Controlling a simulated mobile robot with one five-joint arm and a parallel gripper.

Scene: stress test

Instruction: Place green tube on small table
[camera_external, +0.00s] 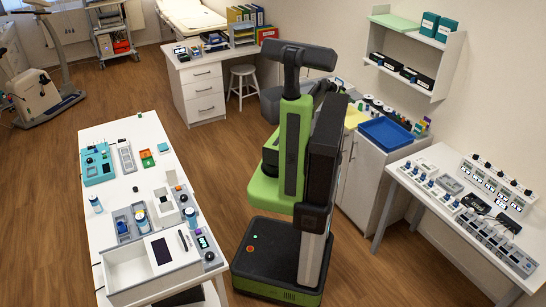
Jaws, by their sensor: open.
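I cannot make out a green tube for certain. A tiny dark green item (139,115) lies at the far end of the long white table (108,125) on the left; its shape is too small to tell. A small white table (388,178) with grey devices stands at the right; I cannot tell whether it is the one named. My green and black body stands in the middle, between these tables. My arm reaches toward the counter behind, and my gripper is hidden behind my body and arm links.
A blue tray (385,133) and several bottles stand on the cabinet counter behind me. The left table holds a teal device (96,164), an open white box (125,272) and small containers. A white desk (200,92) and a stool (243,72) stand further back. Wooden floor is clear between.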

